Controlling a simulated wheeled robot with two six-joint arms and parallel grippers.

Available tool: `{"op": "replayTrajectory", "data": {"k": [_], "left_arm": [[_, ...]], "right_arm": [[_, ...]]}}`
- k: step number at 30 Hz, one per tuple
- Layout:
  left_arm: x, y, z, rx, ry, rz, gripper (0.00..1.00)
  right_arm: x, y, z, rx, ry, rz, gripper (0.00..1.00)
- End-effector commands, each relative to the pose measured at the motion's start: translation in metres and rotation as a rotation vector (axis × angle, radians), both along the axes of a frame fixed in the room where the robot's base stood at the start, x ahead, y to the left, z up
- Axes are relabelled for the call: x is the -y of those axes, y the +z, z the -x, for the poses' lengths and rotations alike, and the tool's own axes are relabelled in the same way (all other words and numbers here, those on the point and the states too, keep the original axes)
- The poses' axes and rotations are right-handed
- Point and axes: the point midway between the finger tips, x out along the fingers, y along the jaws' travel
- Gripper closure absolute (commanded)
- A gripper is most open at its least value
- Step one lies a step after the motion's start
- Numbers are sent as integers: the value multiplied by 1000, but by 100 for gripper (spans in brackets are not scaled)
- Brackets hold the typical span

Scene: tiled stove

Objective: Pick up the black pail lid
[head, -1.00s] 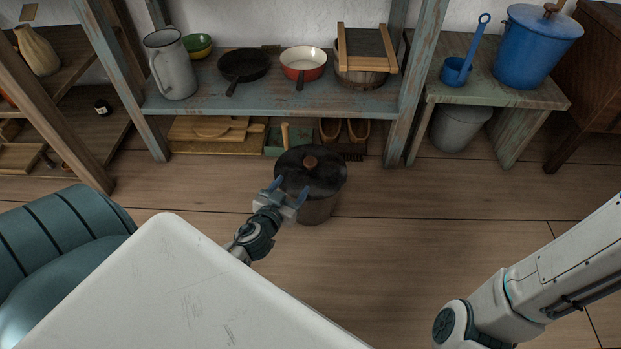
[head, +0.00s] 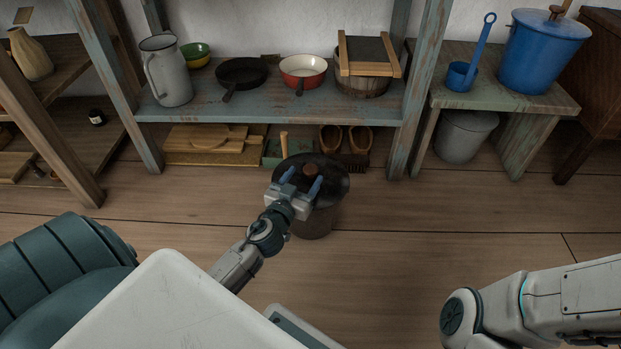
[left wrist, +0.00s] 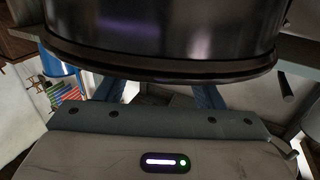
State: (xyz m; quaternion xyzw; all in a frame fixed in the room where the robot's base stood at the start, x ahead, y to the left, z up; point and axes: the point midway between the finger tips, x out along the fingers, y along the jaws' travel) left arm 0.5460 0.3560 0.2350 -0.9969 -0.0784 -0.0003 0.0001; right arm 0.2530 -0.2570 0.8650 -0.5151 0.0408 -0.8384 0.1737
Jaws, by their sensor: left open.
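The black pail lid (head: 334,177) sits on a dark metal pail (head: 318,222) on the floor; it is round with a brown knob (head: 310,167). My left gripper (head: 302,180) is open, its two blue fingers overlapping the lid's near part, just short of the knob in the picture. I cannot tell whether they touch it. In the left wrist view the pail's shiny wall (left wrist: 160,25) fills the top, with the lid's dark rim (left wrist: 160,66) below it. The left gripper's blue fingers (left wrist: 158,94) show partly behind that rim; their tips are hidden. My right gripper is out of view.
A worn blue-grey shelf (head: 215,108) behind the pail holds a pitcher (head: 168,72), pans and bowls. Boards and shoes lie beneath it. A bench (head: 515,101) at the right bears a blue pot (head: 540,50). The floor (head: 400,245) right of the pail is clear.

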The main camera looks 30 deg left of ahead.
Motion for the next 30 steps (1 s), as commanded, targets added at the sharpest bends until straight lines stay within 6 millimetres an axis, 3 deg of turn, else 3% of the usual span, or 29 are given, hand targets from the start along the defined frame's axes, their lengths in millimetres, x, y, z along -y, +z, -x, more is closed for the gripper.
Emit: {"op": "replayTrajectory", "data": {"k": [9,18,26,30], "left_arm": [[-5,-3,-42,1,0,1,38],[-6,-4,-46,0,0,1,38],[-6,-4,-46,0,0,1,89],[-6,-3,-46,1,0,0,92]], "right_arm": [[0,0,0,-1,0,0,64],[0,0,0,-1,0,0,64],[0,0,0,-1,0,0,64],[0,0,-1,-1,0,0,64]]}}
